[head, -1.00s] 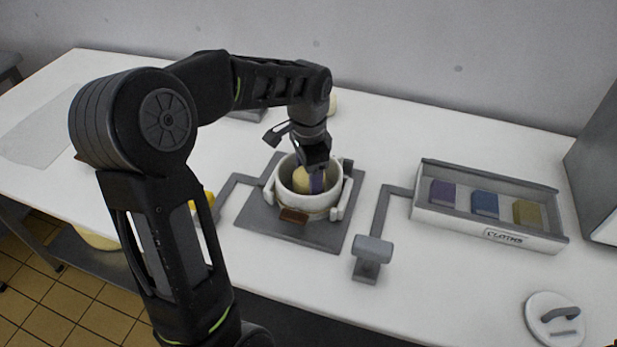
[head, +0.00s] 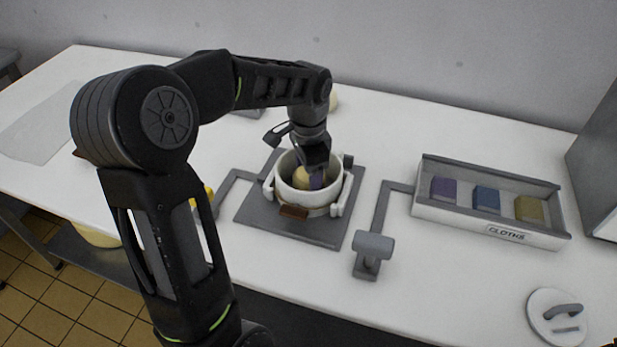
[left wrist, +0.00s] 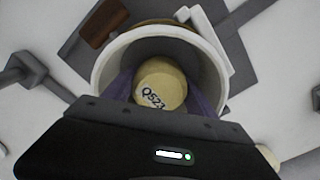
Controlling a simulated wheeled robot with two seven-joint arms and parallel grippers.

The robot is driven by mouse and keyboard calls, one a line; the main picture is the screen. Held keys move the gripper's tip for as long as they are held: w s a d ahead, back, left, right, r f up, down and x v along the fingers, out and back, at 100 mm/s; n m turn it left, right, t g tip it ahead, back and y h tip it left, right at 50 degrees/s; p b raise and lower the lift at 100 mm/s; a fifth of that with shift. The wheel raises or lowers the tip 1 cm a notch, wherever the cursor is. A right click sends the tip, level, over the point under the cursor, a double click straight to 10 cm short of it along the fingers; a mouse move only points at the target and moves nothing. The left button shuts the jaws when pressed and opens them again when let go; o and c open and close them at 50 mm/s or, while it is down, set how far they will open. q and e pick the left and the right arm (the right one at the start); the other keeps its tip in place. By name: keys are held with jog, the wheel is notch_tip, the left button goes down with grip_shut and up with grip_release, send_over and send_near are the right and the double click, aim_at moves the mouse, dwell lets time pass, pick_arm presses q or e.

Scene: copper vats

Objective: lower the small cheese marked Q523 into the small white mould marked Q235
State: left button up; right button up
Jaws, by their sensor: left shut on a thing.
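The small cheese marked Q523 (left wrist: 161,84) is pale yellow and round. In the head view the cheese (head: 303,178) sits partly below the rim of the white mould (head: 284,193). The mould's open mouth also shows in the left wrist view (left wrist: 105,68); no mark is readable on it. My left gripper (head: 316,180) points down into the mould, shut on the cheese with its purple-padded fingers on either side. Whether the cheese touches the mould's floor is hidden. My right gripper is not in view.
The mould stands on a grey plate (head: 330,232) with a brown block (head: 293,212) at its front. A grey post (head: 372,252) stands to the right. A CLOTHS tray (head: 430,208) holds coloured blocks. A white lid (head: 552,322) lies at front right.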

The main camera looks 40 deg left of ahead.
pick_arm(q)
jog(key=o, duration=1.7)
jog(key=shift+o, duration=0.2)
jog(key=shift+r, duration=0.1)
jog(key=shift+r, duration=3.8)
